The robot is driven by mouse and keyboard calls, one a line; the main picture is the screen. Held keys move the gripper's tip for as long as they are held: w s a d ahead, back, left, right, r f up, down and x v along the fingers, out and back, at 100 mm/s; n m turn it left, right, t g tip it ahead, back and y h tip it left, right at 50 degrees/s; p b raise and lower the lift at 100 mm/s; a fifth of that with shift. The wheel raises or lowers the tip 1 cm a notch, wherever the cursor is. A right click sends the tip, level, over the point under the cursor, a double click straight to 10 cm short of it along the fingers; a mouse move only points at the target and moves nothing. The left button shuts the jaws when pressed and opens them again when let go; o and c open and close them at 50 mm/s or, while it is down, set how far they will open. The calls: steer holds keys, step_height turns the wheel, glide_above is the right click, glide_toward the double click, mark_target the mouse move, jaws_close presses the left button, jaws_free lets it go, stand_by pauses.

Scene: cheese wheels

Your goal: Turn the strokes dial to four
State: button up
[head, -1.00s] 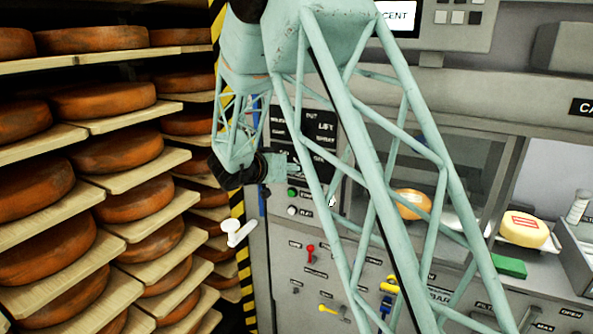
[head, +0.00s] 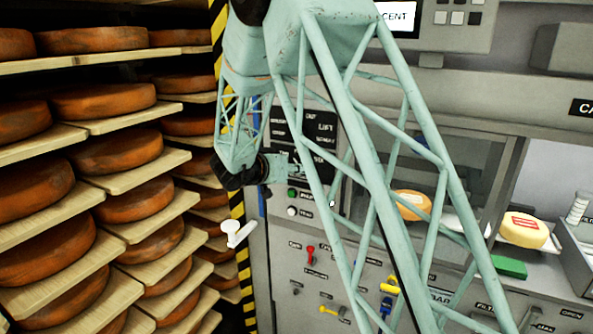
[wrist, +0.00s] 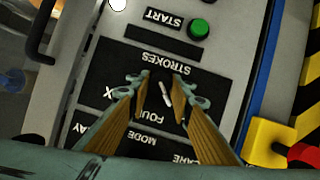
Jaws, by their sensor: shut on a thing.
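The strokes dial (wrist: 165,93) is a small dark knob with a white pointer line on a black plate. It shows in the wrist view, where the panel appears upside down. The word STROKES is on its upper side, FOUR is partly covered below it, and an X shows at left. The white line is slightly tilted; I cannot tell which end points to a label. My gripper (wrist: 163,86) has its two fingers on either side of the dial, shut on it. In the head view my gripper (head: 298,168) is against the black plate, and the dial is hidden there.
A green START button (wrist: 200,29) sits close by. A red and yellow switch (wrist: 280,143) is at lower right in the wrist view. Red, yellow and blue levers sit lower on the panel (head: 310,255). Cheese shelves (head: 75,215) stand at left.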

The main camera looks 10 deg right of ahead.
steer(key=shift+m+b, duration=0.5)
steer(key=shift+b, duration=0.1)
steer(key=m+t+y+b, duration=0.1)
steer(key=m+y+b, duration=0.1)
steer(key=b, duration=0.3)
steer(key=shift+s+d+f+t, duration=0.1)
steer(key=shift+t, duration=0.2)
steer(key=m+t+b, duration=0.1)
steer(key=m+b, duration=0.1)
steer(key=b, duration=0.3)
steer(key=shift+d+m+y, duration=0.1)
steer(key=shift+m+y, duration=0.2)
steer(key=shift+y, duration=0.1)
steer(key=shift+b, duration=0.95)
steer(key=o, duration=0.8)
steer(key=shift+o, duration=0.2)
steer(key=shift+s, duration=0.15)
